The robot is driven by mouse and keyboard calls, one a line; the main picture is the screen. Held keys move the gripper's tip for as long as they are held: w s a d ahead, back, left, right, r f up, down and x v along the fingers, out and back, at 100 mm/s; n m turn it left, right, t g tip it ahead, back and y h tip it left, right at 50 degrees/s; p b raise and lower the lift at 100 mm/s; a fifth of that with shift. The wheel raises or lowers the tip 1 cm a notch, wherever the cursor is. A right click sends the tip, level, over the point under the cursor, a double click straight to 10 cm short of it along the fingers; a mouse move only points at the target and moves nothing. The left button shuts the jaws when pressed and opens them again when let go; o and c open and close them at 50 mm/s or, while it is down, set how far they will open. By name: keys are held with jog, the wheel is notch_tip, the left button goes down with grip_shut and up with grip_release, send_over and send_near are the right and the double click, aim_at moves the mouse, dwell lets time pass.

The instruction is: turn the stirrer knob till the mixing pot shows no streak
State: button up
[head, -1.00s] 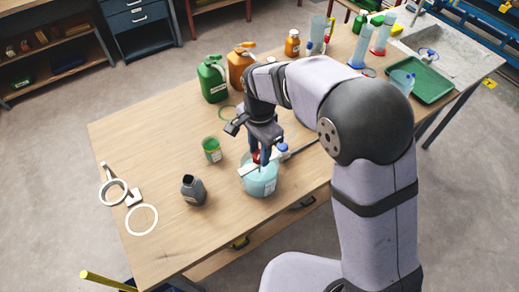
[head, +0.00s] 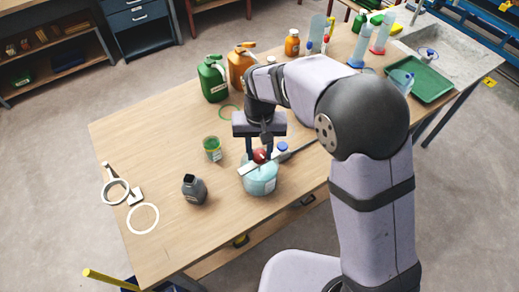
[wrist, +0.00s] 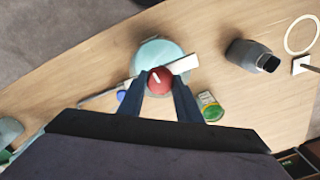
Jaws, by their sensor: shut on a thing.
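The mixing pot (head: 260,185) is a pale blue-green round vessel near the front edge of the wooden table. A light bar (wrist: 184,64) crosses its top, and the red stirrer knob (head: 260,155) with a white mark sits on it. In the wrist view the red knob (wrist: 160,81) lies between the two blue fingers. My gripper (wrist: 160,84) points down over the pot and is shut on the knob. I cannot make out any streak in the pot.
Green (head: 212,79) and orange (head: 241,68) jugs stand behind.

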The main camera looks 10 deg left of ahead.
jog(key=n, duration=0.4)
jog(key=shift+r+n, duration=0.1)
jog(key=shift+n, duration=0.3)
jog(key=n, duration=0.3)
jog(key=shift+n, duration=0.3)
jog(key=n, duration=0.4)
jog(key=shift+p, duration=0.35)
jog(key=n, duration=0.4)
jog(key=shift+w, duration=0.1)
jog(key=n, duration=0.4)
jog(key=shift+n, duration=0.3)
jog(key=n, duration=0.3)
jog(key=shift+n, duration=0.4)
jog(key=n, duration=0.3)
jog(key=shift+n, duration=2.1)
